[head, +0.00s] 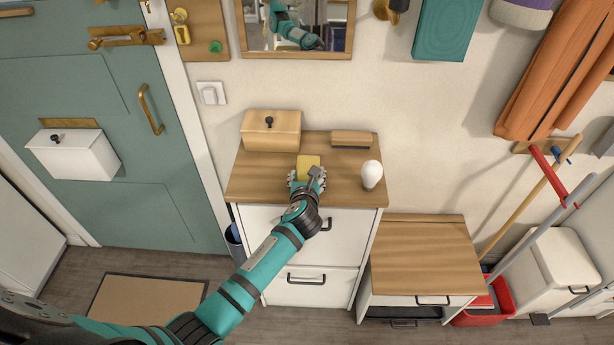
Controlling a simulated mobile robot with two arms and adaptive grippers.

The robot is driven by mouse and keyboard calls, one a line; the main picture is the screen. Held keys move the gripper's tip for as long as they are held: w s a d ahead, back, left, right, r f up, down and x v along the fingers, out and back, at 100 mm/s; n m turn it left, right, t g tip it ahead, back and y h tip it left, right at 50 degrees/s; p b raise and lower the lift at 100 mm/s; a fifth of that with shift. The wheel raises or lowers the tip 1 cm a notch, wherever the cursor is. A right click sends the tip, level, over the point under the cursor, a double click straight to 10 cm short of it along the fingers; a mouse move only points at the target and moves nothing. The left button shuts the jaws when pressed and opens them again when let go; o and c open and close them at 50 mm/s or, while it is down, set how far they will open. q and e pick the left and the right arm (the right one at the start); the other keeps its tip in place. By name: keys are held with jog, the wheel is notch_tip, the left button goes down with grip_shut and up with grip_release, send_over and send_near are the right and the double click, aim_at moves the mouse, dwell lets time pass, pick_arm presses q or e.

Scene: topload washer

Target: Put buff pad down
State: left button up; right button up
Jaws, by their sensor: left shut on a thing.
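The buff pad (308,163) is a small yellow block over the wooden top of the white drawer cabinet (249,188). My left gripper (307,178) is shut on its near end, with the arm reaching in from the lower left. The gripper hides the pad's near part. I cannot tell whether the pad touches the top or is slightly above it. My right gripper is not in view.
On the cabinet top stand a tan box (271,130) with a dark knob, a brown brush-like block (351,138) and a white bulb-shaped thing (372,174). A lower wood-topped cabinet (422,255) stands to the right. Bare wood shows left of the gripper.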

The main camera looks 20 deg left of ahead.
pick_arm(q)
jog(key=shift+f, duration=0.2)
jog(key=o, duration=1.1)
jog(key=shift+r, duration=0.2)
